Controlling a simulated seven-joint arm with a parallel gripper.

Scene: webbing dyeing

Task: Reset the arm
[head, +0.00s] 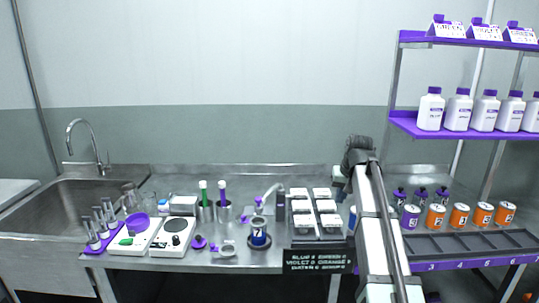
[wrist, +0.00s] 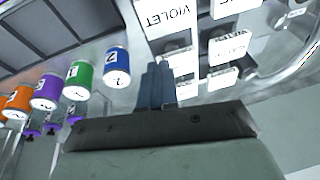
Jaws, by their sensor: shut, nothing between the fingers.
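My gripper (wrist: 155,82) shows in the wrist view with its two fingers together and nothing between them. Its fingertips point at the gap between a blue can (wrist: 117,66) and the sample rack with white blocks and a VIOLET label (wrist: 168,17). In the head view my arm reaches up from the lower right and bends at the elbow (head: 360,150); the fingers are hidden there. The arm stands just right of the rack with white blocks (head: 301,229) and in front of the can row.
Wrist view: green (wrist: 82,80), violet (wrist: 47,91) and orange (wrist: 18,101) cans stand beside the blue one. Head view: violet (head: 410,217) and several orange cans line the rack right of my arm, under bottle shelves (head: 463,124). A scale (head: 173,236) and sink (head: 75,205) are left.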

